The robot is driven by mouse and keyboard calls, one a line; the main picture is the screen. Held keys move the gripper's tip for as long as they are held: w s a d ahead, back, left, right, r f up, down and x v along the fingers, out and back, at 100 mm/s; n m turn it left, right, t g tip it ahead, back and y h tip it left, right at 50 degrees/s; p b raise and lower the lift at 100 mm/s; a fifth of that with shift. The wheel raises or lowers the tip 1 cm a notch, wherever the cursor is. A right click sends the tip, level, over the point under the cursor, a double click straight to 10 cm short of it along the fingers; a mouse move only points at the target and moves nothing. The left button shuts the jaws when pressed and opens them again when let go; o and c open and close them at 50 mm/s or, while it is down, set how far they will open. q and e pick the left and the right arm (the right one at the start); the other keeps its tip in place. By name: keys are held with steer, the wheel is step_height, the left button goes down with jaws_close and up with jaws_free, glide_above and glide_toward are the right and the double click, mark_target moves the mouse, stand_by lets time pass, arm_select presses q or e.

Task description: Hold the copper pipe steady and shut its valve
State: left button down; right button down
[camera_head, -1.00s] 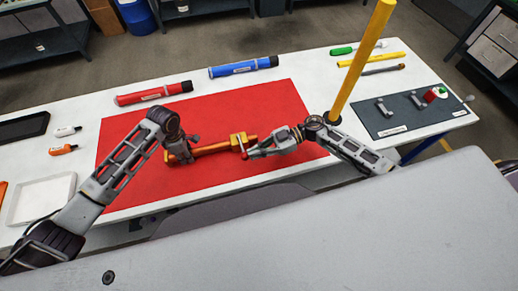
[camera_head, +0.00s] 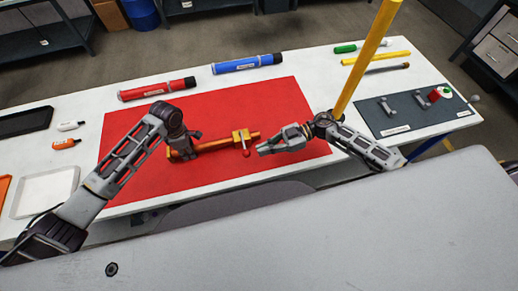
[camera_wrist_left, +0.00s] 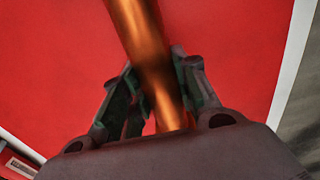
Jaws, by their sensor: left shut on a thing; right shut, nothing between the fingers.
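The copper pipe (camera_head: 215,145) lies on the red mat, running left to right. A brass valve (camera_head: 241,136) sits near its right end. The valve's lever ends in a red tip (camera_head: 246,154) and points toward the near edge, roughly across the pipe. My left gripper (camera_head: 182,150) is shut around the pipe's left part. In the left wrist view the pipe (camera_wrist_left: 138,28) passes between the fingers (camera_wrist_left: 152,80). My right gripper (camera_head: 260,149) is shut and empty, just right of the red tip, with a small gap between them.
The red mat (camera_head: 270,98) is clear around the pipe. Red (camera_head: 155,89) and blue (camera_head: 246,64) tubes lie along the back. A yellow pole (camera_head: 365,60) rises behind my right wrist. A dark mat with fittings (camera_head: 400,118) is at right, a white tray (camera_head: 45,192) at left.

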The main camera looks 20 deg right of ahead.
steer(key=s+d+r, duration=0.2)
steer(key=d, duration=0.9)
stand_by(0.4)
arm_select(q)
steer(key=c, duration=1)
jaws_free()
steer(key=shift+r, duration=0.1)
step_height(320, 180, up, 12)
steer(key=shift+s+f, duration=0.1)
steer(key=shift+f, duration=0.1)
arm_select(e)
steer(key=shift+s, duration=0.2)
